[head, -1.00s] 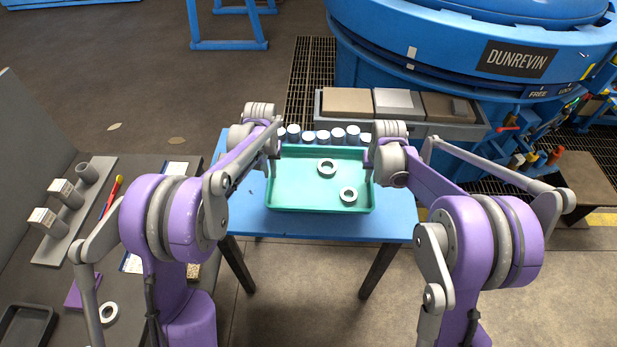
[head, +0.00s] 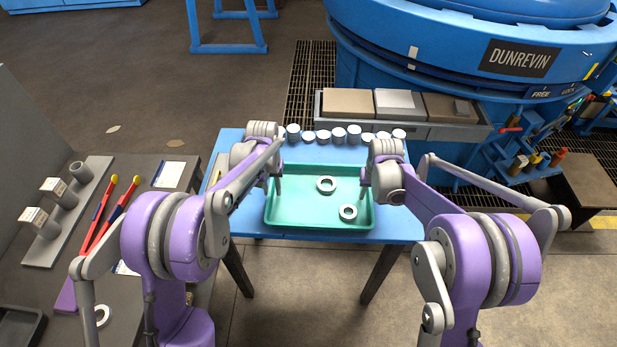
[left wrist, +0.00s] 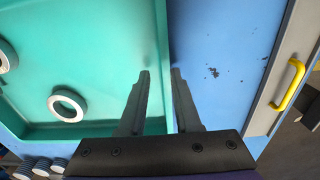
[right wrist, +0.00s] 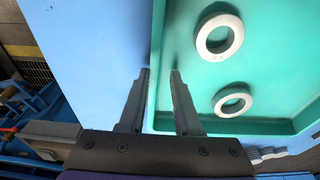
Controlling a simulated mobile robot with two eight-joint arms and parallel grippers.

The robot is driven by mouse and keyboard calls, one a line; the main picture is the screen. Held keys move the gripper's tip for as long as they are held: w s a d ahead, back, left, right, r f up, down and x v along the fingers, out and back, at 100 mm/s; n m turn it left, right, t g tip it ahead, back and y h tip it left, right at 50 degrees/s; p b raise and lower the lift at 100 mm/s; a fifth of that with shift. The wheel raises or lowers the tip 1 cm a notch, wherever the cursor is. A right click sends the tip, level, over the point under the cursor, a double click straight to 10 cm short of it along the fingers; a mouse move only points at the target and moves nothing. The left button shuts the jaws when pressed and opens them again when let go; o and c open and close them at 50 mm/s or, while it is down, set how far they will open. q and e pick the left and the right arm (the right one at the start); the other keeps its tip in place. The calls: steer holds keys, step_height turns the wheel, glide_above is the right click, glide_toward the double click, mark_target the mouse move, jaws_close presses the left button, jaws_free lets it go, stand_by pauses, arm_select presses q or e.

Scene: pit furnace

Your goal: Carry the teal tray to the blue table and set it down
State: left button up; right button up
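The teal tray (head: 300,212) is over the blue table (head: 390,232), close to its front edge, and looks level. Two pale rings (head: 326,185) (head: 348,212) lie in it. I cannot tell whether the tray's underside touches the tabletop.
Several pale-topped cans (head: 323,136) stand along the table's back edge. A grey bin (head: 335,128) with blocks is behind it, before the blue furnace (head: 430,60). A dark bench (head: 150,240) with tools is at left.

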arm_select(q)
steer(key=shift+o, duration=0.7)
steer(key=shift+r, duration=0.1)
arm_select(e)
steer(key=shift+o, duration=0.7)
steer(key=shift+r, duration=0.1)
arm_select(q)
steer(key=shift+a, duration=0.1)
arm_select(e)
steer(key=shift+w+d, duration=0.1)
steer(key=shift+d, duration=0.05)
arm_select(q)
step_height(320, 180, up, 12)
arm_select(e)
step_height(320, 180, up, 12)
steer(key=s, duration=0.2)
steer(key=shift+d, duration=0.1)
steer(key=shift+s, duration=0.1)
